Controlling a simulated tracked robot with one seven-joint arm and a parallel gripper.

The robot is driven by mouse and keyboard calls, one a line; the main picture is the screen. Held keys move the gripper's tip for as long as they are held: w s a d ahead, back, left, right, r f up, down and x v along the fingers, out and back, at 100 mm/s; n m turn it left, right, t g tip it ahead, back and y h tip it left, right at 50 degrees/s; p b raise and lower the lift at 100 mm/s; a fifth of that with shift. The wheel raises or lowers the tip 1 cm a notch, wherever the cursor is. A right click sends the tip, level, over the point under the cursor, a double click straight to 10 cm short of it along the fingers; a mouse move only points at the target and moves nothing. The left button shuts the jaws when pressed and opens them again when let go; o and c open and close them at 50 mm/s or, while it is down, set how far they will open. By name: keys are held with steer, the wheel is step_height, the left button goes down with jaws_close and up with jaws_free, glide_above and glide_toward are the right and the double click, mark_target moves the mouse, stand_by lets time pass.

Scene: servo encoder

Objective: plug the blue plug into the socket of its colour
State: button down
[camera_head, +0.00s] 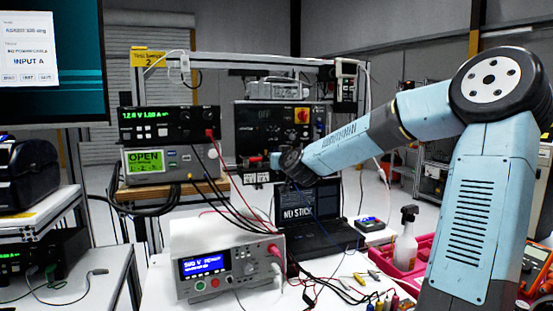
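My gripper (279,160) is at the end of my blue arm, in front of the lower part of a black panel box (257,137). It points left, close to the panel. The fingers are too small and dark to tell whether they are open or shut. A small red piece shows at the fingertips. A row of small fittings (262,177) sits along the panel's lower edge, partly beside my gripper; I cannot make out socket colours. A thin blue cable hangs below my wrist toward the bench. I cannot make out the blue plug itself.
A laptop (318,209) stands below my gripper. A white power supply (225,262) with red and black leads is in front. Stacked instruments (168,124) stand left of the panel. Several coloured plugs (388,302), a spray bottle (405,240) and a pink tray (412,258) are lower right.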

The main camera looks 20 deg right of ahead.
steer(key=shift+f, duration=0.1)
stand_by(0.7)
steer(key=c, duration=1)
jaws_free()
steer(key=shift+c, duration=0.2)
step_height(320, 180, up, 7)
stand_by(0.6)
